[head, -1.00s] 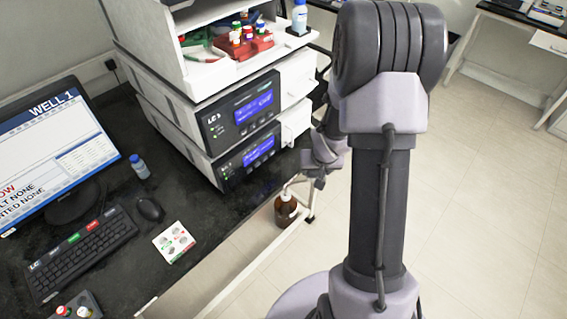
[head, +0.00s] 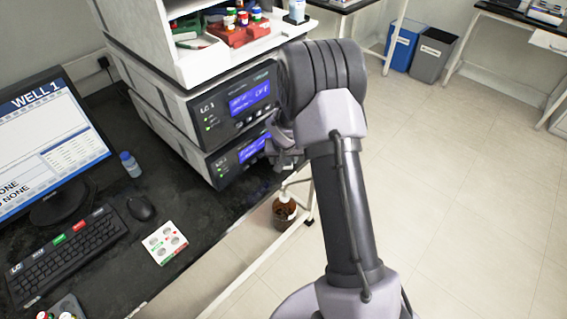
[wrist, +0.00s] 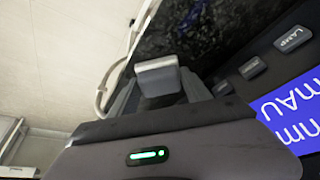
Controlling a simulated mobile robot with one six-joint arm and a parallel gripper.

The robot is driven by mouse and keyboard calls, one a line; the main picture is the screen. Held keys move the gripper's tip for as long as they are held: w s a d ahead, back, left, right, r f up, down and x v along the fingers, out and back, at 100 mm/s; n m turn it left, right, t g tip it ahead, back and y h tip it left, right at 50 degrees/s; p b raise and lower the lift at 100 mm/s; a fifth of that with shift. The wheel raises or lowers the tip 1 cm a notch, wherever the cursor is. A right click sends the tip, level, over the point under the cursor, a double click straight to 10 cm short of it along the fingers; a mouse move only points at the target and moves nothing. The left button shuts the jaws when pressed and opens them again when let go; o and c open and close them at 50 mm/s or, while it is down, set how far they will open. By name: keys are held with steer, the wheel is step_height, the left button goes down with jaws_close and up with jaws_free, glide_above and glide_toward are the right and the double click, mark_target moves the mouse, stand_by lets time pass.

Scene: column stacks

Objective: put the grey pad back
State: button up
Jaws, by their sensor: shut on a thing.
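My gripper (head: 284,158) is in front of the right part of the stacked LC instruments, at the lower unit (head: 240,160). In the wrist view my gripper (wrist: 158,82) is shut on a small light grey block, which I take for the grey pad (wrist: 157,68). The pad sits between the two fingertips, clear of the instrument face as far as I can tell. A panel with a LAMP button (wrist: 292,39) and a blue display (wrist: 292,108) is close by on the right. In the head view the pad is too small to make out.
The upper LC unit (head: 232,105) carries a white tray with coloured caps and bottles. A brown bottle (head: 284,211) stands below the bench edge. The keyboard (head: 68,255), mouse (head: 140,207) and a card (head: 165,243) lie on the dark bench. Floor on the right is free.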

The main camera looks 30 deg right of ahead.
steer(key=shift+r, duration=0.15)
steer(key=o, duration=0.8)
steer(key=shift+o, duration=0.6)
steer(key=s+a+f+p+v, duration=0.1)
steer(key=a+p+v, duration=0.1)
steer(key=v, duration=1.3)
steer(key=s+a+f+p+v, duration=0.1)
steer(key=a+p+v, duration=0.2)
steer(key=v, duration=1.3)
steer(key=s+a+r+t+y, duration=0.1)
steer(key=s+a+r+y, duration=0.1)
steer(key=s+a, duration=0.3)
steer(key=s+a+r+y, duration=0.1)
steer(key=s+a+r, duration=0.3)
steer(key=s, duration=0.9)
steer(key=shift+s+a+r+n+t+y, duration=0.3)
steer(key=shift+a+r+t+y, duration=0.1)
steer(key=shift+a, duration=0.35)
